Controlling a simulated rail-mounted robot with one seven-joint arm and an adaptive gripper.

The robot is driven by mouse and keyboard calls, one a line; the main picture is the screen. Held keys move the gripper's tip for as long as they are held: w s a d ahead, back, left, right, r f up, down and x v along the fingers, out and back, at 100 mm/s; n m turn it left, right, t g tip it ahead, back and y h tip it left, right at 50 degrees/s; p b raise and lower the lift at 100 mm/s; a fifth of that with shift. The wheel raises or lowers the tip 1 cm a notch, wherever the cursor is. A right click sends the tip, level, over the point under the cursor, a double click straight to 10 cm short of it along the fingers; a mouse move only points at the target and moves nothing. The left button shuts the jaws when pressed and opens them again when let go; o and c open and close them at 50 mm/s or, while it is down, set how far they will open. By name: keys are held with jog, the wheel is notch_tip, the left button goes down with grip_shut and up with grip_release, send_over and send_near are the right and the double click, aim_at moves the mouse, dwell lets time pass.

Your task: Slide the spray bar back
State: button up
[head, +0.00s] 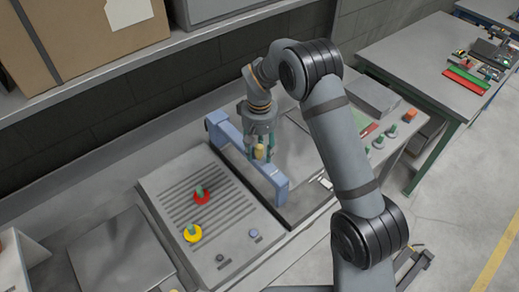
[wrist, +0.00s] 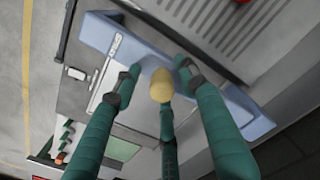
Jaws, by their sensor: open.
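The blue spray bar (head: 274,175) spans a flat grey panel in the head view, running from upper left to lower right. In the wrist view the blue bar (wrist: 100,33) crosses diagonally. A tan-yellow knob (head: 259,152) shows at the bar's middle; it also shows in the wrist view (wrist: 161,86). My gripper (head: 260,155) is open over the bar, its green fingers pointing down. In the wrist view its three dark fingertips (wrist: 155,85) stand spread around the knob. I cannot tell whether any finger touches the knob or the bar.
A slotted grey panel left of the bar carries a red knob (head: 202,196) and a yellow knob (head: 193,233). A shelf with a cardboard box (head: 85,40) hangs above. Green and orange buttons (head: 410,115) lie to the right. A separate table (head: 425,60) stands further right.

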jog(key=shift+c, duration=0.5)
grip_shut()
dwell(0.3)
